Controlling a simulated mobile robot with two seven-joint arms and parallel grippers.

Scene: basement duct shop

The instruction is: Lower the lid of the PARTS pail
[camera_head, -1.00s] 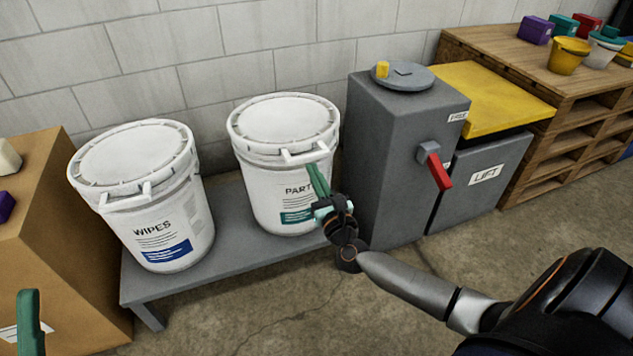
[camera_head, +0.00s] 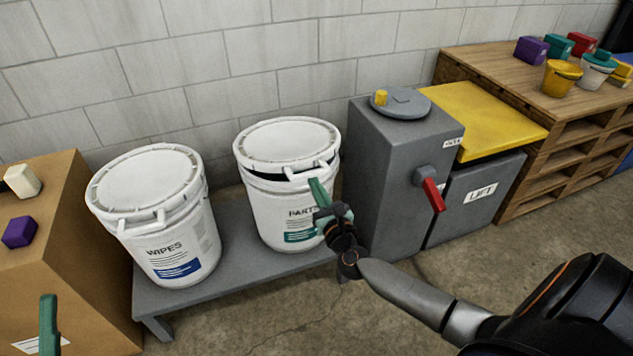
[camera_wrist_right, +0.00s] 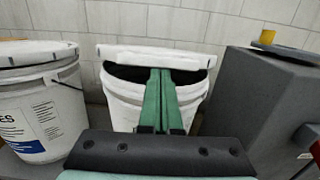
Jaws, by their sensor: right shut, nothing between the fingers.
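The white PARTS pail (camera_head: 285,215) stands on a low grey bench, its label facing me. Its white lid (camera_head: 287,139) is tilted slightly up at the front, with a dark gap between lid and rim; the gap also shows under the lid (camera_wrist_right: 160,51) in the right wrist view. My right gripper (camera_head: 315,184) is shut and empty, its green fingertips at the front of the pail by the lid's handle. In the right wrist view the fingertips (camera_wrist_right: 160,72) overlap the gap; whether they touch the lid I cannot tell. Part of my left gripper (camera_head: 48,325) shows at the lower left.
A white WIPES pail (camera_head: 170,245) with its lid on stands left on the bench (camera_head: 240,287). A grey cabinet (camera_head: 385,185) with a red lever (camera_head: 433,195) stands close on the right, then a yellow-topped LIFT box (camera_head: 480,195). A cardboard box (camera_head: 75,270) is at the left.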

